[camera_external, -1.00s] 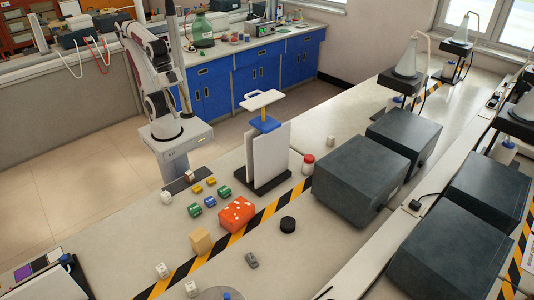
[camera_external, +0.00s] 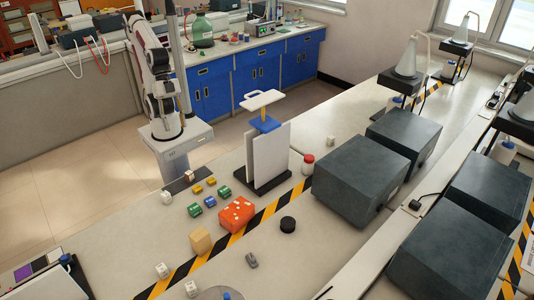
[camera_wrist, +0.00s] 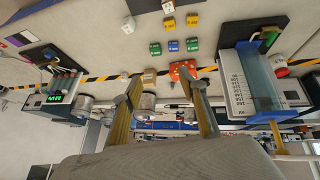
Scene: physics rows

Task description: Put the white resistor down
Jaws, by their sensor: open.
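Several small white blocks show, and I cannot tell for sure which is the white resistor. One white block (camera_external: 166,197) stands on the bench close to my base, left of the coloured blocks; a white block also shows at the top of the wrist view (camera_wrist: 128,25). Two more white blocks (camera_external: 162,270) are near the front edge of the external view. My gripper (camera_wrist: 160,80) is open, with its two fingers wide apart and nothing between them. It is raised away from the blocks. In the external view its fingers are hard to make out beside my arm.
Yellow, green and blue blocks (camera_external: 209,202) lie near an orange-red box (camera_external: 236,214) and a tan cube (camera_external: 201,240). A white panel stand (camera_external: 268,150) rises behind them. Large dark boxes (camera_external: 362,180) fill the right. Bare bench (camera_external: 130,236) lies at front left.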

